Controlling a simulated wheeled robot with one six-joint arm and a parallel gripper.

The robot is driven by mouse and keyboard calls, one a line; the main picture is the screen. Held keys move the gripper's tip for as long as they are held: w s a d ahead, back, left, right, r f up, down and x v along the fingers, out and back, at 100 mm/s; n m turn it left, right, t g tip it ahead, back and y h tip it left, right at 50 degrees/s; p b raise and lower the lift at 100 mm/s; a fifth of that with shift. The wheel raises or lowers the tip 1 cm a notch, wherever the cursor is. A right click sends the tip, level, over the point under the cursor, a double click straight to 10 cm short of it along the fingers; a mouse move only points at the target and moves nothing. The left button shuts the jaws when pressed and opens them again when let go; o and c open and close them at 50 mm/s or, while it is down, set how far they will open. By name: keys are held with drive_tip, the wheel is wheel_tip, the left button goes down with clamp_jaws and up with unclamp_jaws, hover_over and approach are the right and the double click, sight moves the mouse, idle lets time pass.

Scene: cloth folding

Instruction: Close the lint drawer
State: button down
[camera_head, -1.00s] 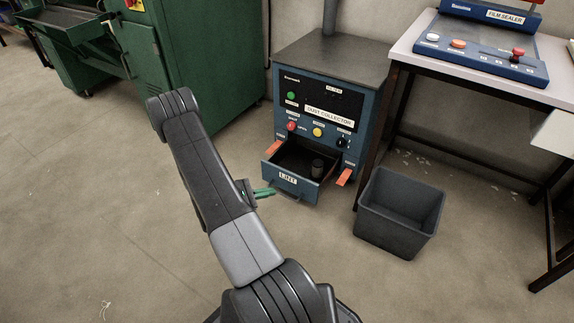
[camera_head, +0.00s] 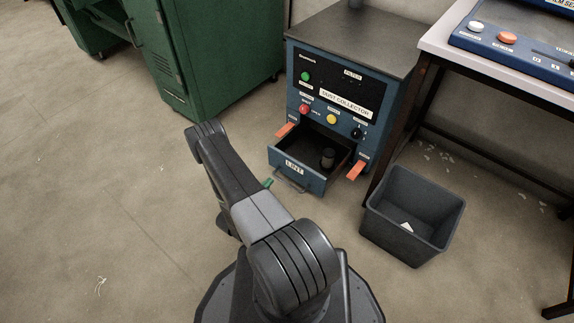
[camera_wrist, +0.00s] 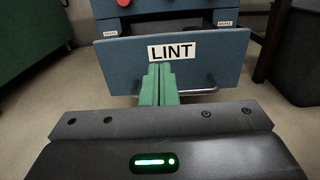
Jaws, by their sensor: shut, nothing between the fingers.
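The lint drawer (camera_head: 297,173) stands pulled out at the bottom of the blue dust collector. Its front carries a "LINT" label and a metal handle bar, and a dark cylindrical object (camera_head: 328,157) sits inside it. In the wrist view the drawer front (camera_wrist: 222,62) fills the upper middle. My gripper (camera_wrist: 159,68) is shut and empty, its green fingers together just below the label and in front of the panel. I cannot tell whether the fingertips touch it. In the head view my gripper (camera_head: 267,183) is mostly hidden behind my arm, at the drawer's lower left.
Orange tabs (camera_head: 356,170) flank the drawer opening. A grey bin (camera_head: 446,205) with a white scrap inside stands to the right, near the table legs. A green cabinet (camera_head: 215,60) is at the left.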

sight(291, 160)
drive_tip(key=b+x, duration=0.3)
drive_tip(key=x, duration=0.8)
drive_tip(key=shift+w+d, duration=0.25)
drive_tip(key=shift+w, duration=0.05)
